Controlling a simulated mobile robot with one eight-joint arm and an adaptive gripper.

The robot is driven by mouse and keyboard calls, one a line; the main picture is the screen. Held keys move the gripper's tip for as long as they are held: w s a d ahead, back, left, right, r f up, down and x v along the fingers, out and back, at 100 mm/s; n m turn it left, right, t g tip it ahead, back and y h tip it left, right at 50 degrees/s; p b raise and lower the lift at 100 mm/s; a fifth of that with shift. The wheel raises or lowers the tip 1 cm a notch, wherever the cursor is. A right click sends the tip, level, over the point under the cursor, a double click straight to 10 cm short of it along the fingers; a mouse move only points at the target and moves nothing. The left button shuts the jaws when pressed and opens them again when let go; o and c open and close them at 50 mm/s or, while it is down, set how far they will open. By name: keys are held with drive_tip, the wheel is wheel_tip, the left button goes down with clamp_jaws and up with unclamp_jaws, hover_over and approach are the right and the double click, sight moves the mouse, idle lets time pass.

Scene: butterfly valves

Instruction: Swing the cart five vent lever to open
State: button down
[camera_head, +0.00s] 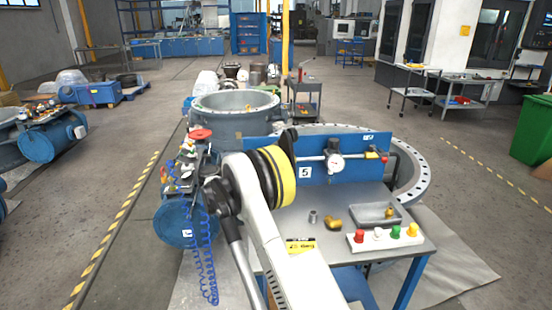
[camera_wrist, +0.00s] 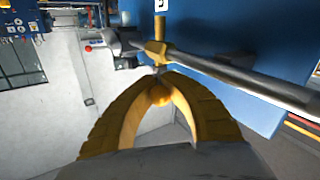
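Cart five's blue panel (camera_head: 345,150), labelled 5, carries a pipe with a white gauge (camera_head: 335,162). In the wrist view the pipe (camera_wrist: 230,75) runs right from a yellow valve fitting (camera_wrist: 157,50), whose yellow lever (camera_wrist: 160,28) points up beneath the label. My gripper's yellow fingers (camera_wrist: 163,78) arch together just below this fitting. A rounded yellow part (camera_wrist: 162,96) shows between them near the tips; I cannot tell whether they grip it or what it belongs to.
The cart top (camera_head: 288,215) holds a metal tray (camera_head: 375,214), a brass fitting (camera_head: 333,224) and a strip of coloured buttons (camera_head: 385,237). A yellow and red valve (camera_head: 376,154) sits at the pipe's right end. Large flanged pipe pieces (camera_head: 235,105) stand behind.

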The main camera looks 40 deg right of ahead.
idle(0.4)
drive_tip(key=c, duration=1.5)
unclamp_jaws()
drive_tip(key=shift+c, duration=0.2)
drive_tip(key=a, duration=1.2)
drive_tip(key=shift+w, duration=0.25)
